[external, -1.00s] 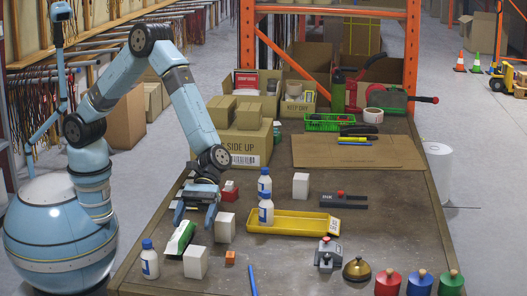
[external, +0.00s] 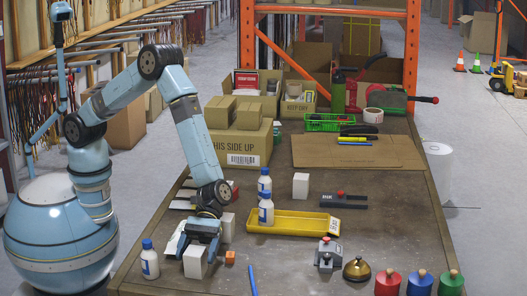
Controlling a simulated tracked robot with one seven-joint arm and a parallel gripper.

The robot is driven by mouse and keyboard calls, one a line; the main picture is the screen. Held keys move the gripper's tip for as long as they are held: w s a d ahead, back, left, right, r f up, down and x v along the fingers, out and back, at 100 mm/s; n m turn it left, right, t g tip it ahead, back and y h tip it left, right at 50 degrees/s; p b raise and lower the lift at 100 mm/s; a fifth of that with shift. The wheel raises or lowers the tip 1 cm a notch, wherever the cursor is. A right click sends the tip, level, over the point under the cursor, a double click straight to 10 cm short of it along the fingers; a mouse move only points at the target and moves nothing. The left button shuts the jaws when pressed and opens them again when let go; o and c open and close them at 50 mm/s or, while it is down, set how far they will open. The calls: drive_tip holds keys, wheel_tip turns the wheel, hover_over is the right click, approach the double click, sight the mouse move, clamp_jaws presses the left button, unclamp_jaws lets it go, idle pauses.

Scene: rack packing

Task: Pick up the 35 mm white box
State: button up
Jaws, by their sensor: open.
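Three white boxes stand on the table: one at the front left (external: 194,266), one just behind it (external: 228,228), and one farther back right of the bottles (external: 300,186). I cannot tell their sizes in millimetres. My gripper (external: 199,254) points down, open, over the front-left white box. Its fingers appear to be on either side of the top of that box, and they hide part of it. I cannot tell if they touch it.
A white bottle with a blue cap (external: 149,262) stands close left of the gripper. A small orange cube (external: 230,257) lies to its right. A yellow tray (external: 315,225) and two more bottles are farther right. Green-and-white packaging lies partly hidden behind the gripper.

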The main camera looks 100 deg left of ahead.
drive_tip(key=shift+x, duration=1.15)
drive_tip(key=shift+r, duration=0.15)
drive_tip(key=shift+c, duration=0.2)
drive_tip(key=c, duration=1.1)
drive_tip(key=shift+r, duration=0.15)
